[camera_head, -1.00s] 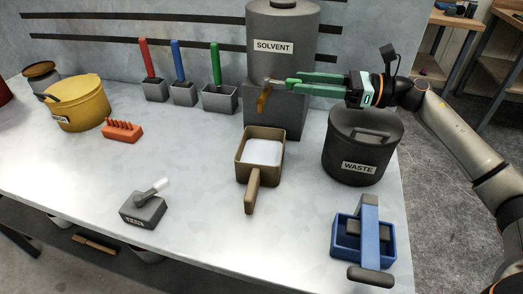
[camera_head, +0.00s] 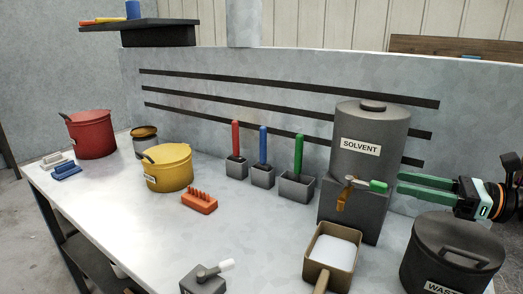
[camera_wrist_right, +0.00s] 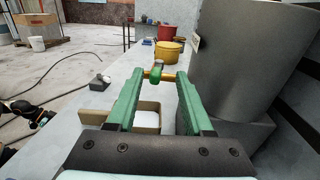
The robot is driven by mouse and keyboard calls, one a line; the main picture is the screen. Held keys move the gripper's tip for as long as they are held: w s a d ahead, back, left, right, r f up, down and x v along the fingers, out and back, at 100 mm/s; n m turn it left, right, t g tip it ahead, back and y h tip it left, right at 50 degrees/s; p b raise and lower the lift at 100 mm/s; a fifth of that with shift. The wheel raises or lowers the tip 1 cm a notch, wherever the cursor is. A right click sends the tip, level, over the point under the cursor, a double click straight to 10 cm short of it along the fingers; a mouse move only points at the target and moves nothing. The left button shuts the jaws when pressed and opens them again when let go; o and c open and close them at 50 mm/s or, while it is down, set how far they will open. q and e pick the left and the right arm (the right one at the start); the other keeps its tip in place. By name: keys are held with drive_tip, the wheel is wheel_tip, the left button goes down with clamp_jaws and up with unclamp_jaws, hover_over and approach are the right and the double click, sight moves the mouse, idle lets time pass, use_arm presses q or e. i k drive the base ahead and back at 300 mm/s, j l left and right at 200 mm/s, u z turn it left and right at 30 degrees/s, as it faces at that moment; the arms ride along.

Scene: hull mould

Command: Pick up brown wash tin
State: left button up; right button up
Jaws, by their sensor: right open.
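The brown wash tin (camera_head: 343,278) is an open, box-shaped pan with a handle, standing on the bench below the solvent tap (camera_head: 348,184). White contents show inside it. In the right wrist view the tin (camera_wrist_right: 96,114) shows partly, below and behind my fingers. My right gripper (camera_head: 398,184) is open and empty, level with the tap and just right of its green handle (camera_head: 378,186), above the tin and to its right. In the wrist view the tap shows ahead, between the fingertips (camera_wrist_right: 160,74). My left gripper is not in view.
The grey solvent drum (camera_head: 372,125) stands behind the tin. The lidded waste bin (camera_head: 425,262) is at its right. Bare bench lies between.

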sight(330, 257)
drive_tip(key=k, duration=1.5)
